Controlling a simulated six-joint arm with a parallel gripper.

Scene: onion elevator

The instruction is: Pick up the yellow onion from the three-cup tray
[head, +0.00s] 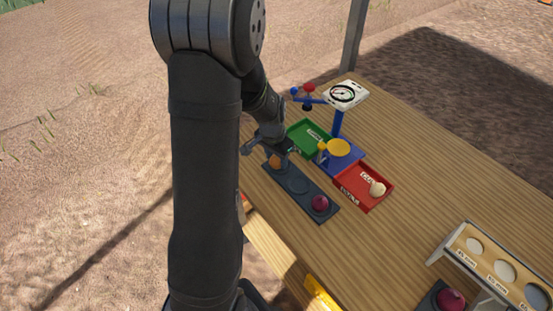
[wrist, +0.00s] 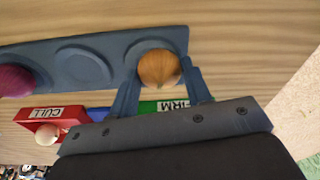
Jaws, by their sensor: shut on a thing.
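The yellow onion (wrist: 158,68) sits at the end cup of the dark three-cup tray (wrist: 82,65), between the two fingers of my gripper (wrist: 160,85). The fingers are shut on its sides. In the head view the onion (head: 275,161) shows small and orange below my gripper (head: 271,148), at the far end of the tray (head: 299,186). The middle cup is empty. A purple-red onion (head: 320,203) is in the near cup. Whether the yellow onion is clear of its cup cannot be told.
A green tray (head: 308,138) and a red CULL tray (head: 363,187) holding a pale onion (head: 377,188) flank a blue scale with a yellow pan (head: 339,148). A dial (head: 343,94) stands behind. A sizing board (head: 490,258) is at lower right. The table's right middle is clear.

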